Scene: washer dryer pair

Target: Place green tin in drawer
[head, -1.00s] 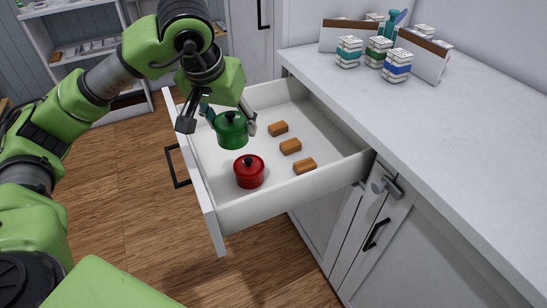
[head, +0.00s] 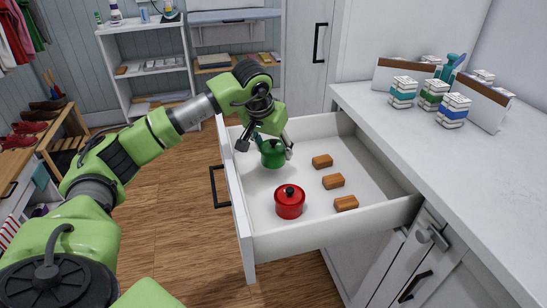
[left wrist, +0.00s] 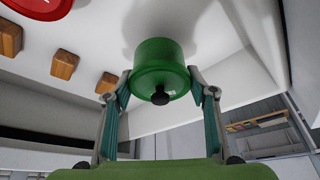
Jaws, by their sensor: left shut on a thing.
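The green tin (head: 272,155) is a round pot with a dark knob, inside the back part of the open white drawer (head: 320,236). My left gripper (head: 267,149) is shut on the green tin, with one finger on each side. The left wrist view also shows the green tin (left wrist: 161,68) between the fingertips (left wrist: 160,88). The tin is at or just above the drawer floor; I cannot tell whether it touches. My right gripper is not in view.
A red tin (head: 290,201) stands nearer the front of the drawer. Several brown blocks, one a middle block (head: 333,181), lie along its right side. The white countertop (head: 415,135) at right holds striped containers (head: 403,92). Drawer floor between the tins is clear.

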